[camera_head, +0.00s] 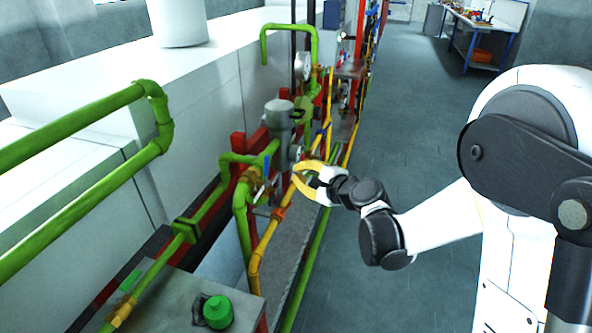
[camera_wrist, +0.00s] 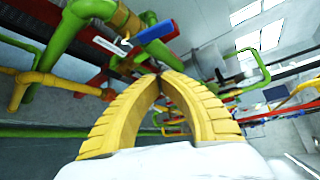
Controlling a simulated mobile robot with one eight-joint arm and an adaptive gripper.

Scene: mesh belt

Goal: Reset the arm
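My gripper (camera_head: 295,172) has two curved yellow fingers and sits in front of the pipework, at the end of my white and black arm, which reaches in from the right. In the wrist view my gripper (camera_wrist: 159,77) shows its ribbed fingers bowed apart in the middle, with their tips together. No object shows between the fingers. In the head view the fingertips overlap the pipes, and I cannot tell whether they touch any.
Green pipes (camera_head: 85,205) and a yellow pipe (camera_head: 268,240) run along the left. A blue valve handle (camera_head: 267,166) and a grey cylinder (camera_head: 279,115) are close to my gripper. A green cap (camera_head: 217,311) sits on a grey box.

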